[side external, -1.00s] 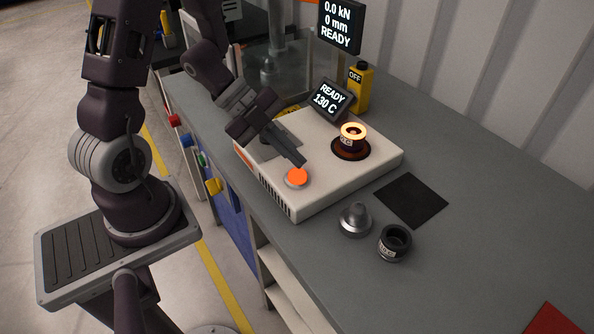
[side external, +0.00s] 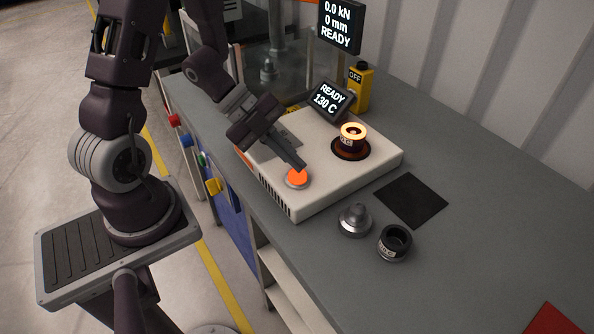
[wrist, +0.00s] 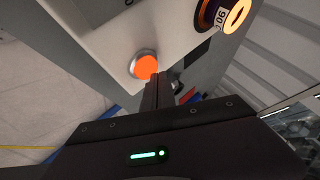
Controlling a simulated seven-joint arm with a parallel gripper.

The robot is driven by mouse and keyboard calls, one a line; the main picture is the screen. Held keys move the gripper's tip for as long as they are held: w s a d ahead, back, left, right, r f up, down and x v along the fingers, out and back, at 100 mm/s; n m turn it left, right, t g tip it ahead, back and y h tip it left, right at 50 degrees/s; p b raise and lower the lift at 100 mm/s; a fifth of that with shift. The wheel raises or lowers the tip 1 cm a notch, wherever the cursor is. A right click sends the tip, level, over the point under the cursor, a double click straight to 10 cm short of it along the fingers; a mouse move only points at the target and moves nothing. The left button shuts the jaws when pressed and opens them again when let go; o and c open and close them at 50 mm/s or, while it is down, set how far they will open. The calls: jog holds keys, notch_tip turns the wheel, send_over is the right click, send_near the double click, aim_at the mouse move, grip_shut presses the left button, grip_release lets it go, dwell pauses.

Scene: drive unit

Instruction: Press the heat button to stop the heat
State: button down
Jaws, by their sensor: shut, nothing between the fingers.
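The orange heat button (side external: 297,177) sits in a metal ring at the front corner of the white heater box (side external: 330,190). It also shows lit orange in the wrist view (wrist: 146,67). My gripper (side external: 303,166) is shut and empty, its fingertips just above the button or at its back edge; I cannot tell whether they touch it. In the wrist view the closed fingers (wrist: 158,84) point to the button's lower right edge. A glowing ring part (side external: 353,131) stands on the round heater spot. The tilted display (side external: 331,98) reads "READY 130 C".
A metal cone-topped part (side external: 355,220) and a dark ring (side external: 394,243) stand on the grey bench in front of the box. A black mat (side external: 411,200) lies to the right. A yellow "OFF" unit (side external: 360,87) and a press display (side external: 340,25) stand behind.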

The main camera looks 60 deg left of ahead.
jog(key=shift+f, duration=0.35)
dwell(0.3)
jog(key=shift+r, duration=0.95)
jog(key=shift+r, duration=0.1)
jog(key=shift+r, duration=2.9)
notch_tip(320, 180, up, 10)
send_over(292, 171)
